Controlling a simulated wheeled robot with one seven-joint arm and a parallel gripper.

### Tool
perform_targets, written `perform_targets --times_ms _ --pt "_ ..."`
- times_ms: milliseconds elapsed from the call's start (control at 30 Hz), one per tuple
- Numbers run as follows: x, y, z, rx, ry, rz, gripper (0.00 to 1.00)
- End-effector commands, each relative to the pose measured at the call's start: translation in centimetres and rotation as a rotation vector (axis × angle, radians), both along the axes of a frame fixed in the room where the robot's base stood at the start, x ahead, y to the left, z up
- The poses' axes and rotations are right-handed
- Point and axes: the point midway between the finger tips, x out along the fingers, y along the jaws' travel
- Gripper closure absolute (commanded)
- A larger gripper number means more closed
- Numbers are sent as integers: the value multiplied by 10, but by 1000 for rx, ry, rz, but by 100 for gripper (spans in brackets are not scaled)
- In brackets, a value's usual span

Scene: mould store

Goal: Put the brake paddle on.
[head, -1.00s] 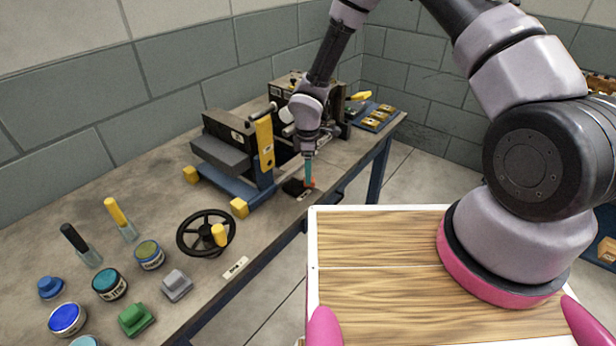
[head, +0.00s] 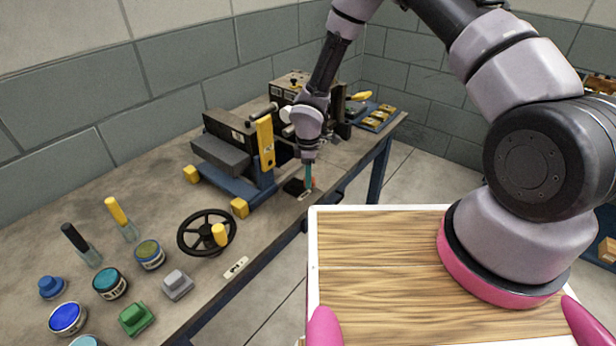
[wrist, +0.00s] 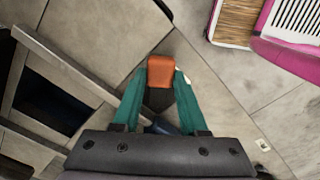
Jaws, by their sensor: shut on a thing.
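The brake paddle, an orange-tipped piece, shows in the wrist view (wrist: 160,71) between my teal fingertips. In the head view it is a small orange patch mostly hidden by the fingers, by a black base (head: 293,187) at the bench's front edge. My gripper (head: 309,187) points down there, shut on the paddle; it also shows in the wrist view (wrist: 160,80). A small pale label plate (head: 305,196) lies beside the base. Its marking is too small to read, and the paddle's exact tilt is hard to tell.
A black handwheel with a yellow knob (head: 206,232) and a blue-footed mould stand (head: 232,168) are left of my gripper. Jars, stamps and handled tools crowd the bench's left end. A machine (head: 292,88) stands behind. Floor is open beyond the bench's front edge.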

Motion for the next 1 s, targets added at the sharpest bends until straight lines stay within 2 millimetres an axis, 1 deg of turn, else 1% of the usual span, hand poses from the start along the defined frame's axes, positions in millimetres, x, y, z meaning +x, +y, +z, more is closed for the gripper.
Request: perform_targets --times_ms 167,367,1000 --pt "-2 0 1 -2 -1 -56 100" --pt "-8 1 1 -2 -1 -186 100" --pt "-30 12 1 -1 -2 -791 100"
